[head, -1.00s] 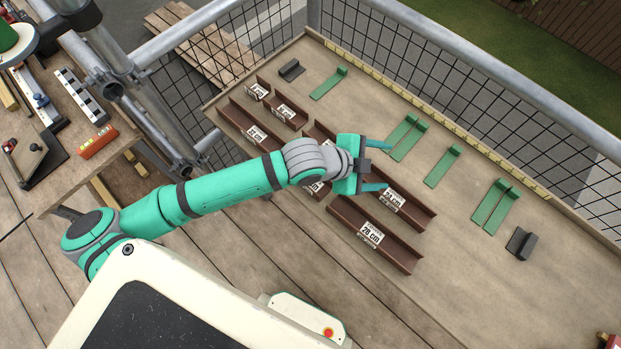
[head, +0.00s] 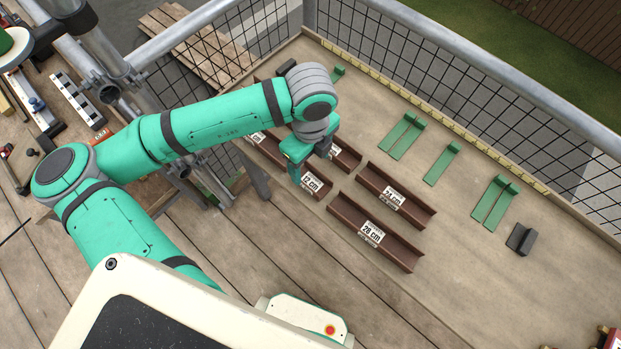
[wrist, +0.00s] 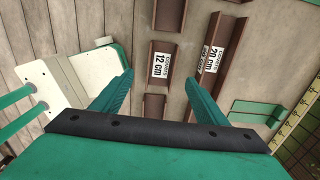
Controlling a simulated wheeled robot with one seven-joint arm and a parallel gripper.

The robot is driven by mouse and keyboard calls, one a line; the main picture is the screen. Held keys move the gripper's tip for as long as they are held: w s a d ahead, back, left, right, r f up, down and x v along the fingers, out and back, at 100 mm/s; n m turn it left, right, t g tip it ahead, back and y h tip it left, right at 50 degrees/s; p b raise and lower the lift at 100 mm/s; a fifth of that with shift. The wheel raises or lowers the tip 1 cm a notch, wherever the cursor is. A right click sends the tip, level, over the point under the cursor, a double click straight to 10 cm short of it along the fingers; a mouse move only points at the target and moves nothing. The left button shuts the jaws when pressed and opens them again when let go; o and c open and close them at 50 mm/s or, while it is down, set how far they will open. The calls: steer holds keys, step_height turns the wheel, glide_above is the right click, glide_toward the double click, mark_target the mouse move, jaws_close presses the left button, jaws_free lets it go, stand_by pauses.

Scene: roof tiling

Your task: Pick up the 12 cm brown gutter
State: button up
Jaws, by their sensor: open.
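The 12 cm brown gutter (head: 313,185) is a short brown channel with a white "12 cm" label, lying on the board in the head view. In the wrist view the 12 cm gutter (wrist: 160,64) lies ahead of my fingers, between their tips in the picture. My gripper (head: 308,166) is over the near end of the gutter rows and partly covers this gutter. In the wrist view my gripper (wrist: 157,78) is open, with nothing between its fingers.
The 28 cm gutter (head: 371,233) and the 24 cm gutter (head: 395,195) lie to the right. Another brown gutter (head: 346,155) is close behind my gripper. Green brackets (head: 404,136) and a dark grey piece (head: 521,240) lie farther right. A mesh railing (head: 480,110) edges the board.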

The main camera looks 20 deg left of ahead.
mark_target(312, 182)
steer(key=f, duration=0.9)
steer(key=shift+d, duration=0.25)
steer(key=c, duration=1.2)
